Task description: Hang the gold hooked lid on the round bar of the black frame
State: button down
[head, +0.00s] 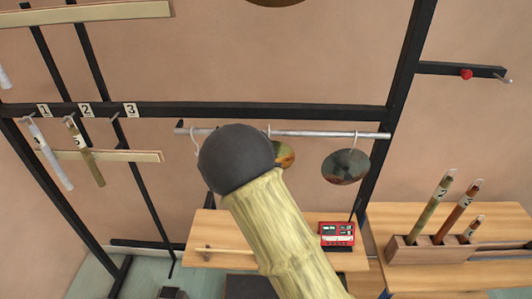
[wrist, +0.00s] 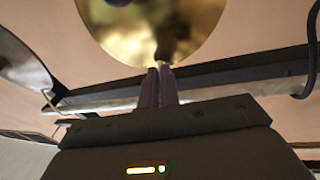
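The gold lid (head: 287,153) shows partly behind the dark round end of my arm in the head view. Its thin hook rises to the round bar (head: 310,134); whether it rests over the bar I cannot tell. In the wrist view the gold lid (wrist: 150,25) fills the top, and my gripper's fingers (wrist: 161,72) are close together at its lower edge, seemingly shut on it. The bar (wrist: 205,94) passes close by the fingers. The black frame (head: 285,112) runs just above the bar. My gripper is hidden in the head view.
A dark, patchy lid (head: 346,166) hangs at the bar's right. Another hook (head: 194,141) hangs at its left, its lower part hidden. Numbered pegs with tubes (head: 85,152) are farther left. Below are a red box (head: 337,233) and a wooden tube holder (head: 430,250).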

jog(key=shift+f, duration=0.25)
jog(key=c, duration=1.6)
grip_release()
jog(key=shift+o, duration=0.2)
jog(key=shift+s+f, duration=0.1)
